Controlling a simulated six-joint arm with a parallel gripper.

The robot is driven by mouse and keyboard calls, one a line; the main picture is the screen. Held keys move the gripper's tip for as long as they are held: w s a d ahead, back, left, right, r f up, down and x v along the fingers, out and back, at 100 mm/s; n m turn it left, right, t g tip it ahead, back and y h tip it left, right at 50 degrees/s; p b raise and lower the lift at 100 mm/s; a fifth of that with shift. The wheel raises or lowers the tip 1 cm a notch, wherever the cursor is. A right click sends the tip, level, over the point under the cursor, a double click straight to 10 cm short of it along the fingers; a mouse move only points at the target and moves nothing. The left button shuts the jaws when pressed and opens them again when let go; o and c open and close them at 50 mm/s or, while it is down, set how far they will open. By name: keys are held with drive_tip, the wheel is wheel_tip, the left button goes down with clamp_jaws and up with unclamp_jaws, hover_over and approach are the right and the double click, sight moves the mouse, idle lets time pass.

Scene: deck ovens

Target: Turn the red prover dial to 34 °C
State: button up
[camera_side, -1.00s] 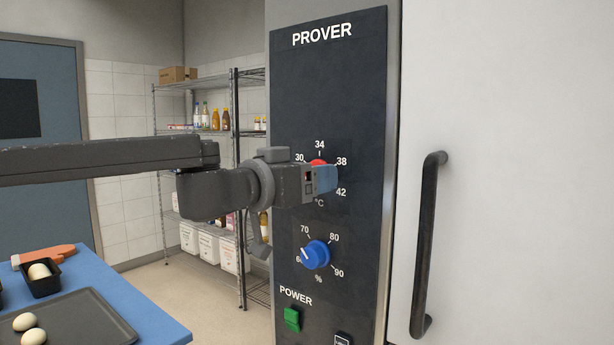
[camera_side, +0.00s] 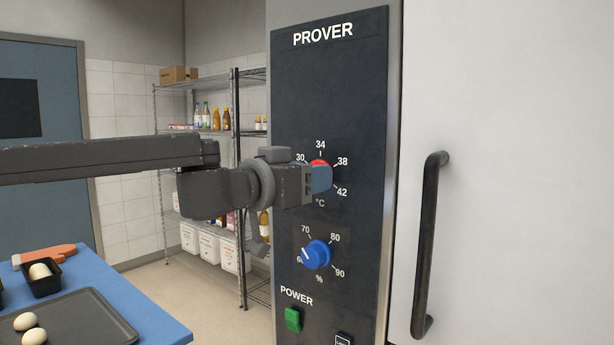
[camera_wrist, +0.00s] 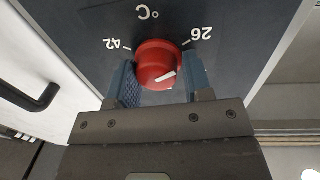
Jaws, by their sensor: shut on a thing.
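The red prover dial (camera_wrist: 157,60) sits on the dark panel, mostly hidden behind my gripper in the side view, where its red top edge (camera_side: 318,162) shows. My gripper (camera_wrist: 160,82) is shut on the dial, with one blue finger on each side of it. In the side view my gripper (camera_side: 321,180) reaches the panel from the left. The wrist view is upside down and shows the 42 and 26 marks. The dial's white pointer lies toward the 26 side. The 34 mark (camera_side: 320,145) shows above the dial in the side view.
A blue humidity dial (camera_side: 316,255) is just below, with a green power switch (camera_side: 292,319) lower still. A black door handle (camera_side: 428,245) stands to the right. A blue table (camera_side: 140,310) with a dark tray (camera_side: 85,325) is at lower left.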

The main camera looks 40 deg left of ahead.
drive_tip(key=m+y, duration=0.1)
drive_tip(key=m, duration=1.3)
drive_tip(key=m+g+y, duration=0.1)
drive_tip(key=m, duration=0.6)
drive_tip(key=shift+d+f+y, duration=0.2)
drive_tip(key=shift+d+y, duration=0.1)
drive_tip(key=shift+d, duration=0.1)
drive_tip(key=shift+a+m, duration=0.1)
drive_tip(key=shift+m, duration=0.3)
drive_tip(key=o, duration=0.7)
drive_tip(key=shift+o, duration=0.7)
drive_tip(key=shift+r, duration=0.2)
drive_tip(key=s+r, duration=0.1)
drive_tip(key=s, duration=1.2)
drive_tip(key=shift+s+d, duration=0.35)
